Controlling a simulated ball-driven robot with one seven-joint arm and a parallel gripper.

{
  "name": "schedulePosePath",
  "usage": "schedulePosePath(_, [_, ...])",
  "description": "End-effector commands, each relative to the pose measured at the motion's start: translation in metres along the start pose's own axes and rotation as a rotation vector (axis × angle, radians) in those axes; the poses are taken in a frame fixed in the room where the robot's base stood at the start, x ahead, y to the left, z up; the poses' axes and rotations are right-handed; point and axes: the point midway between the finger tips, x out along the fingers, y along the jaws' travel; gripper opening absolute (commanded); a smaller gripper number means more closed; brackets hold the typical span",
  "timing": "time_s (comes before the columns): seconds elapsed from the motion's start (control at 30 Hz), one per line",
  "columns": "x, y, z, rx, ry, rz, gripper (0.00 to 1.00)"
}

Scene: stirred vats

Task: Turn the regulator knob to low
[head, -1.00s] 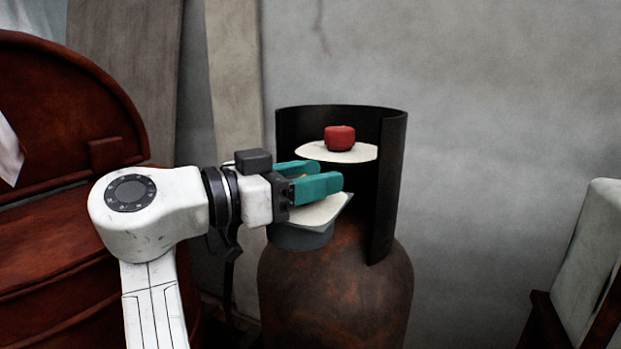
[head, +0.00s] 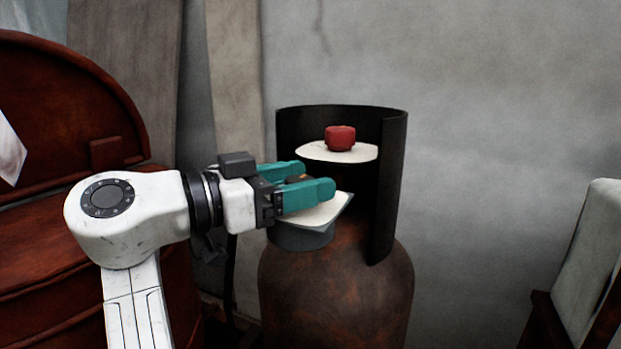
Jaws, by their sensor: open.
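My gripper (head: 316,178) has two teal fingers, open and pointing right, just above a pale square plate (head: 322,212) on a grey round body (head: 302,238). A small brown-orange piece (head: 298,178) shows between the fingers, mostly hidden; it may be a knob on the plate, and I cannot tell whether the fingers touch it. A red knob (head: 340,138) stands on a white disc (head: 365,153) behind and above, clear of the fingers. I cannot tell which is the regulator knob, and no low mark is readable.
A rusty gas cylinder (head: 340,295) stands below, with a dark curved collar (head: 392,180) around the back and right of the disc. A red-brown drum-like container (head: 60,120) is at left. A pale panel-like object (head: 588,265) is at right. A grey wall (head: 500,100) stands behind.

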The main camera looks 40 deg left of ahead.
Motion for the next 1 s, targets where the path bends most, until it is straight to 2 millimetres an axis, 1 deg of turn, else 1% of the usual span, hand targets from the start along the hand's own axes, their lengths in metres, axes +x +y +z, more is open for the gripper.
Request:
schedulePosePath(0.03, [-0.01,0.0,0.0,0.0,0.0,-0.002,0.68])
schedulePosePath(0.1, [-0.022,-0.001,0.0,0.0,0.001,-0.003,0.68])
schedulePosePath(0.2, [-0.036,0.0,0.0,-0.001,0.0,-0.002,0.68])
schedulePosePath(0.33, [-0.05,-0.001,0.001,-0.001,0.0,-0.002,0.68])
schedulePosePath(0.5, [-0.055,0.0,0.001,-0.001,-0.001,0.001,0.68])
schedulePosePath(1.0, [-0.055,0.0,0.001,-0.001,-0.001,0.0,0.68])
